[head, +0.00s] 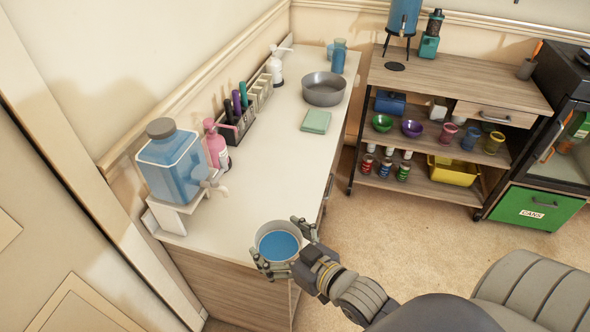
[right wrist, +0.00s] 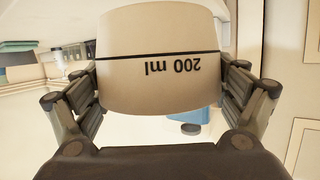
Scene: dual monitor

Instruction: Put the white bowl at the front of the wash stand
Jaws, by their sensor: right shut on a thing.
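The white bowl (head: 262,230) holds blue liquid and is at the near right corner of the wash stand (head: 265,165). My right gripper (head: 280,245) is shut on it, with fingers on opposite sides. The bowl looks about level; whether it rests on the top or hangs just above or beyond the edge, I cannot tell. In the right wrist view the bowl (right wrist: 160,60) fills the middle between the fingers, its "200 ml" print upside down. My left gripper is not in view.
A blue water jug (head: 172,165) with a tap and a pink bottle (head: 215,145) stand at the left on the wash stand. A grey basin (head: 323,90) and a green cloth (head: 316,121) are farther back. The middle top is clear. A wooden shelf (head: 450,75) stands behind.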

